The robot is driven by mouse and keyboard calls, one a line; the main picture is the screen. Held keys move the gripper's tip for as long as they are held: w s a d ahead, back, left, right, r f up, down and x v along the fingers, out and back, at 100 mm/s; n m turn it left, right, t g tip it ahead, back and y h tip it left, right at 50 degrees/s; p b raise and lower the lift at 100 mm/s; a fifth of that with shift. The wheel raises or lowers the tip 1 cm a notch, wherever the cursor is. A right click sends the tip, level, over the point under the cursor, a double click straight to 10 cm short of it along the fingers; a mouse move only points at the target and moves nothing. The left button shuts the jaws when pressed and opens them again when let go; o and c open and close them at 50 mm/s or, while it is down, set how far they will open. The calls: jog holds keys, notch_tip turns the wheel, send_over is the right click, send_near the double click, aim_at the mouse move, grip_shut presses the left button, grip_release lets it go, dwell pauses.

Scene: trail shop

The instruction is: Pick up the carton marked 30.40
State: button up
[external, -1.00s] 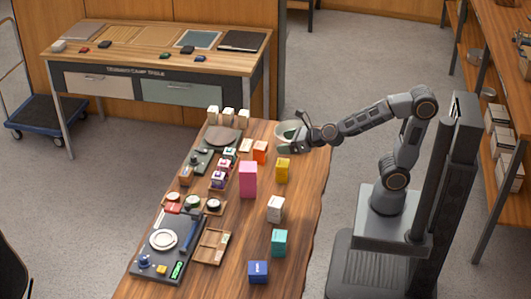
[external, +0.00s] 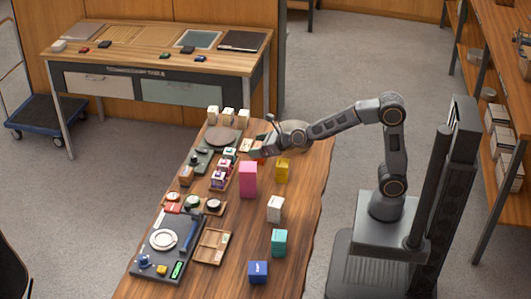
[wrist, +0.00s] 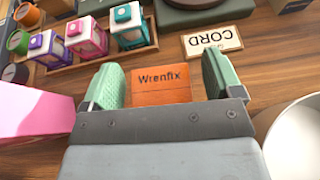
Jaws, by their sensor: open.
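Several cartons stand on the wooden table: pink (external: 248,180), yellow (external: 282,171), white (external: 275,209), teal (external: 279,243) and blue (external: 258,271). An orange carton (wrist: 162,86) lettered "Wrenfix" shows between the jaws in the wrist view; my arm mostly hides it in the external view. I cannot read 30.40 on any carton. My gripper (wrist: 164,82) is open, with its green fingers on either side of the orange carton as seen from the wrist. Whether they touch it I cannot tell. In the external view my gripper (external: 256,149) is over the table's far part.
The pink carton is close on the left in the wrist view, and a white bowl (wrist: 297,142) is close on the right. A rack of small lanterns (wrist: 87,38) and a CORD card (wrist: 212,40) lie beyond. A tray (external: 212,246) lies nearer the front.

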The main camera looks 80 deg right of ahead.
jog(key=shift+w, duration=0.15)
jog(key=shift+c, duration=0.5)
jog(key=c, duration=1)
jog(key=shift+r, duration=0.1)
